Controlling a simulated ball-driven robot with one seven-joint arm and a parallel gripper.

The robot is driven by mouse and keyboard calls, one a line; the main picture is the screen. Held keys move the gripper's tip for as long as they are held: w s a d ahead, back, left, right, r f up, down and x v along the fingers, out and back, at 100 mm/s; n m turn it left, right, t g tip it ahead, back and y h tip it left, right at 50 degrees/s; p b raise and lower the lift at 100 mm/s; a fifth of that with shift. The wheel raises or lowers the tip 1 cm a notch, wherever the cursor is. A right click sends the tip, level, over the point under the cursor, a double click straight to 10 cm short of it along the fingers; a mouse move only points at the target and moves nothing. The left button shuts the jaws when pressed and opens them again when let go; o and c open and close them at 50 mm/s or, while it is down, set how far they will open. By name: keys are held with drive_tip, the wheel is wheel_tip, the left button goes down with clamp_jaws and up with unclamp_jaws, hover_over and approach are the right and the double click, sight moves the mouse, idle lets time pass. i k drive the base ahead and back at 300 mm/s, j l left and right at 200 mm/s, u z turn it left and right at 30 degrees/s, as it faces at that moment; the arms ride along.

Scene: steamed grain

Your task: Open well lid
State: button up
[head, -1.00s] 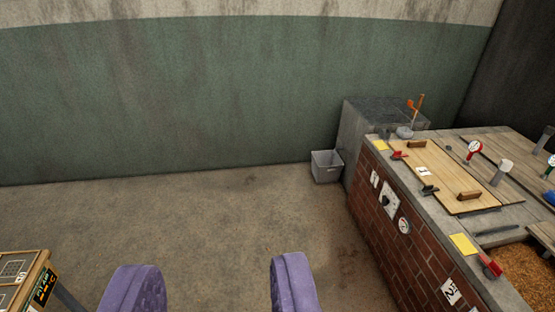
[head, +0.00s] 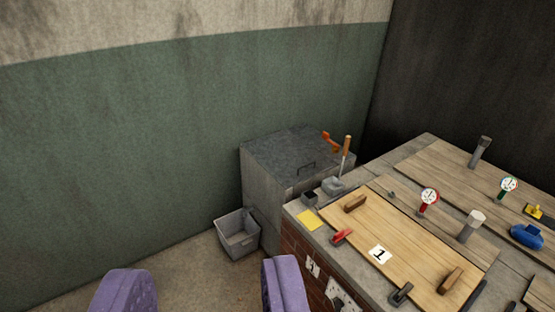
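A light wooden lid (head: 405,250) marked with a 1 lies flat on the brick-sided counter at the right, with a wooden handle block near each end. It appears closed. A grey box (head: 262,192) stands behind the counter with a dark lid (head: 292,150) carrying a small handle; this lid also looks closed. I cannot tell which of these is the well lid. My gripper (head: 205,285) shows as two purple fingers at the bottom, wide apart with nothing between them. It is left of the counter and touches neither lid.
A grey bin (head: 238,240) stands on the floor beside the box. Red and dark clamps (head: 342,236), a yellow note (head: 307,220), dial gauges (head: 429,197), grey posts (head: 472,225) and a wooden-handled tool (head: 346,157) are on or near the counter. Bare floor (head: 190,270) lies left.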

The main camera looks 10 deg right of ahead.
sight(290, 161)
drive_tip(key=i+u, duration=0.15)
drive_tip(key=i, duration=0.6)
drive_tip(key=i+l+u, duration=0.1)
drive_tip(key=i, duration=0.7)
drive_tip(key=i+z, duration=0.3)
drive_tip(key=i, duration=0.15)
drive_tip(key=i+j+z, duration=0.1)
drive_tip(key=i+z, duration=0.2)
drive_tip(key=i, duration=0.2)
drive_tip(key=i+l+z, duration=0.1)
drive_tip(key=i+z, duration=0.55)
